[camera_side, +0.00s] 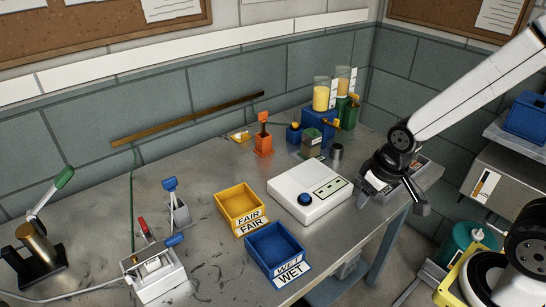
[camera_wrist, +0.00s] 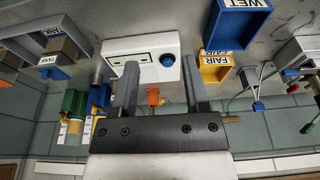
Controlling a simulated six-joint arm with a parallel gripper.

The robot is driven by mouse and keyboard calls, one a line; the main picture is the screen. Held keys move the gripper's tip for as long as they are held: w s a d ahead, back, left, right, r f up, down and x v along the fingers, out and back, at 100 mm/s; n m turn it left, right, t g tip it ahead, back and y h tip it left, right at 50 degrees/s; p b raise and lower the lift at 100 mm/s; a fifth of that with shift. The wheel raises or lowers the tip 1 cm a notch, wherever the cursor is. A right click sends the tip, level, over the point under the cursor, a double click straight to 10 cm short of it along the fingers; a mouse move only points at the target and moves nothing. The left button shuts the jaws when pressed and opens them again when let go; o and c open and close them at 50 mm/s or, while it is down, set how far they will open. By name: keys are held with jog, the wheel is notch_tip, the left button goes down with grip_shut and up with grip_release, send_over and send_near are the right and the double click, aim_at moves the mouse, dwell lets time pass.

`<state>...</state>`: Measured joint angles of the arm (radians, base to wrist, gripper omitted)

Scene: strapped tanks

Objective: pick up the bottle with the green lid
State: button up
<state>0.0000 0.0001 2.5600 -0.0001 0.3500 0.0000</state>
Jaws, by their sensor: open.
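I cannot make out for certain a bottle with a green lid in either view. A small squarish container (camera_side: 312,143) with a dull green top stands on the bench in the side view, in front of a blue block and beside a metal cup (camera_side: 336,152). My gripper (camera_wrist: 160,82) is open in the wrist view, with nothing between its two fingers. In the side view my wrist hangs over the bench's right end, to the right of the container and apart from it. The fingers are hard to separate there.
A white box with a blue button (camera_side: 310,192), a yellow FAIR tray (camera_side: 240,203) and a blue WET tray (camera_side: 274,248) occupy the middle bench. Yellow-filled cylinders (camera_side: 321,95) stand at the back. Levered fixtures (camera_side: 152,270) stand left.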

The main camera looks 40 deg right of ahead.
jog(key=o, duration=0.6)
jog(key=shift+c, duration=0.2)
jog(key=t, duration=0.2)
send_near(317, 130)
jog(key=w+x, duration=0.1)
jog(key=x, duration=0.5)
jog(key=shift+s+d+r+m, duration=0.1)
jog(key=shift+s+r+m, duration=0.1)
jog(key=shift+m, duration=0.2)
jog(key=shift+w, duration=0.1)
jog(key=shift+x, duration=1.2)
